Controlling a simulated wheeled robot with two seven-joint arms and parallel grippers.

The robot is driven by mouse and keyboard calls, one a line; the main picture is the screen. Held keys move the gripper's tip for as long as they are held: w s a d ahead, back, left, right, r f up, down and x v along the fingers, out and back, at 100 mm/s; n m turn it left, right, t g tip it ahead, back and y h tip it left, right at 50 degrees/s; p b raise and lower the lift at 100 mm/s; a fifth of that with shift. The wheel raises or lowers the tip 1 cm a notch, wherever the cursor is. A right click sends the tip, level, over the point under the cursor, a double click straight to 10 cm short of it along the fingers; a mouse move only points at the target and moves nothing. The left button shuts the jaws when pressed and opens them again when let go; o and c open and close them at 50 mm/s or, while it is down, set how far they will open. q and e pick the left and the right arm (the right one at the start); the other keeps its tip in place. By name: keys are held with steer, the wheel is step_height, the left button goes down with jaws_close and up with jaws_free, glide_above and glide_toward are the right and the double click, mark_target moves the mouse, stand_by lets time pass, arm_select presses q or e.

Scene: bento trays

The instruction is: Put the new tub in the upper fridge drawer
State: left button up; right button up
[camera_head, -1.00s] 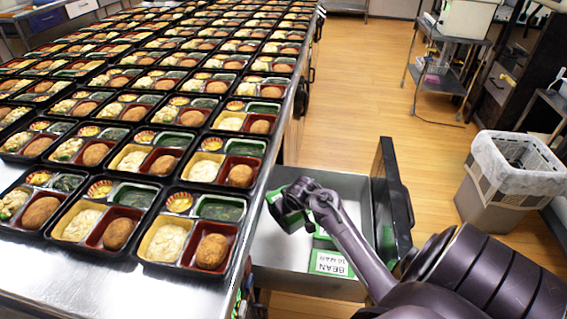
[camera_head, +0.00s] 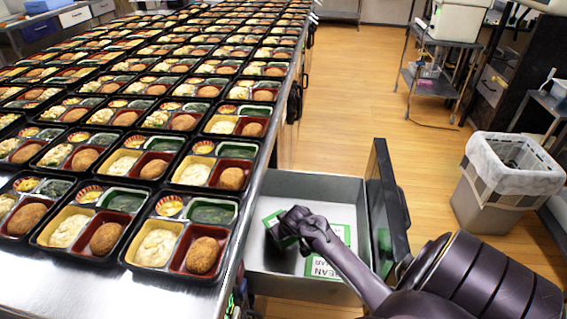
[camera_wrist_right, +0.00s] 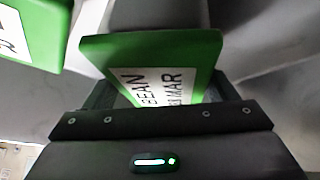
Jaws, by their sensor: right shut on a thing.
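My right gripper (camera_head: 281,232) is inside the open grey drawer (camera_head: 315,186), over its left half. In the right wrist view it is shut on a green tub (camera_wrist_right: 203,51) with a white label reading "BEAN" and "MAR". The held tub's lower part is hidden by the gripper, and whether it touches the drawer floor cannot be told. In the head view, a green-edged, white-labelled tub (camera_head: 322,268) lies in the drawer to the right of the gripper. Another green tub (camera_wrist_right: 40,35) shows at the left of the wrist view. My left gripper is out of view.
The steel table (camera_head: 100,293) left of the drawer is covered with several filled bento trays (camera_head: 188,235). The drawer's dark front panel (camera_head: 387,200) stands at its right side. A lined bin (camera_head: 510,180) and a cart (camera_head: 440,75) stand further right on wooden floor.

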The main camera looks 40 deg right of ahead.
steer(key=o, duration=1.2)
steer(key=shift+f, duration=0.15)
steer(key=shift+s+a+r, duration=0.1)
steer(key=shift+s+r, duration=0.05)
steer(key=shift+r, duration=0.3)
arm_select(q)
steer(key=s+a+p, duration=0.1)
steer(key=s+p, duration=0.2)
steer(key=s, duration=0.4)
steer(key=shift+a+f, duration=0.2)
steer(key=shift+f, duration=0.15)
arm_select(e)
steer(key=v, duration=1.1)
steer(key=shift+s+r, duration=0.15)
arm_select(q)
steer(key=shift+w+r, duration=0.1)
